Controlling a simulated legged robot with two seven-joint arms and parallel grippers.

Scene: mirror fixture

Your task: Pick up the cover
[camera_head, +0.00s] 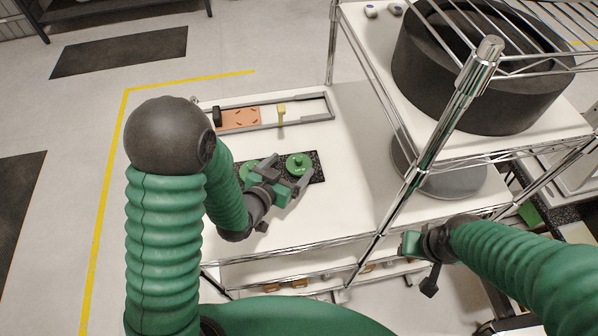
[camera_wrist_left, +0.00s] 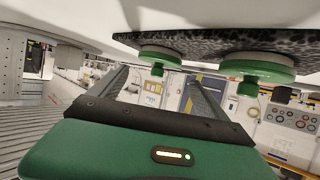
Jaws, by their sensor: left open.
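Two round green covers with small knobs sit on a dark speckled plate (camera_head: 316,168) on the white table. In the left wrist view, which is upside down, the covers (camera_wrist_left: 160,54) (camera_wrist_left: 258,68) hang from the top with knobs downward. The farther one lies between the finger directions. My right gripper (camera_head: 410,243) is at the table's front right; its jaws are unclear.
A grey frame (camera_head: 318,101) with an orange panel (camera_head: 240,118), a black block (camera_head: 217,115) and a yellow piece (camera_head: 281,110) lies behind the plate. A wire-and-post shelf (camera_head: 425,140) with a large black drum (camera_head: 480,80) stands at right. The table between plate and shelf is clear.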

